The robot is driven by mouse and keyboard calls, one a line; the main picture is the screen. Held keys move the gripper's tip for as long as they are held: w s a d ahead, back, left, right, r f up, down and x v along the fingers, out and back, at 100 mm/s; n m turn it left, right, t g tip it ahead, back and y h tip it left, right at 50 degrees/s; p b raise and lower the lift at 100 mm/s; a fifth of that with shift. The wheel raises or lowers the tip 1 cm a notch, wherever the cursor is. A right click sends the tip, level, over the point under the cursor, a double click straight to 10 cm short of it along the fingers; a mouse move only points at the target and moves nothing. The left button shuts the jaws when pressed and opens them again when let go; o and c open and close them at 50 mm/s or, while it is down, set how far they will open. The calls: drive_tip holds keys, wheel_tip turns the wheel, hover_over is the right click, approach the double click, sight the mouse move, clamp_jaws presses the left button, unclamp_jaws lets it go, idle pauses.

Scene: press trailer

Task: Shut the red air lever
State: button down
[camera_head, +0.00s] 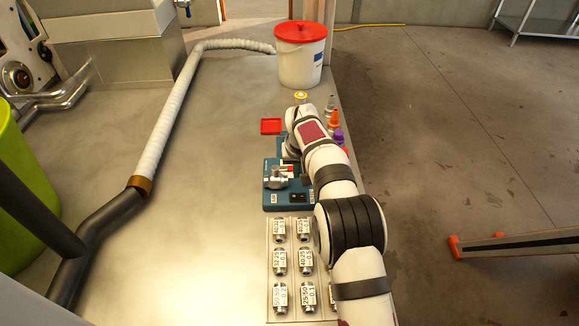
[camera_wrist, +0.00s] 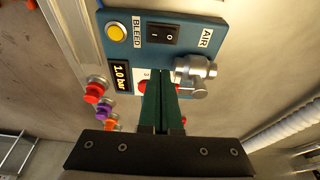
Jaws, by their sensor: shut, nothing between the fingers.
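The blue control panel (camera_head: 283,202) lies on the metal bench, and it also shows in the wrist view (camera_wrist: 190,30). Its silver air valve (camera_wrist: 195,68) sits beside the AIR label. Red parts, likely the air lever (camera_wrist: 145,87), show beside the valve, mostly hidden behind my fingers. In the head view a small red piece (camera_head: 283,168) shows above the valve (camera_head: 277,181). My gripper (camera_wrist: 160,78) has its dark green fingers together and empty, over the panel just left of the valve. I cannot tell whether they touch the lever.
The panel carries a yellow bleed button (camera_wrist: 117,33), a black rocker switch (camera_wrist: 163,38) and a 1.0 bar display (camera_wrist: 122,77). Several labelled fittings (camera_head: 280,262) stand nearer. A red-lidded bucket (camera_head: 300,60) stands at the far end.

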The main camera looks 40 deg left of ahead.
drive_tip(key=shift+w+a, duration=0.3)
drive_tip(key=shift+w, duration=0.2)
drive_tip(key=shift+w+a, duration=0.3)
drive_tip(key=shift+w, duration=0.2)
drive_tip(key=shift+d, duration=0.1)
drive_tip(key=shift+s+d, duration=0.2)
drive_tip(key=shift+d, duration=0.05)
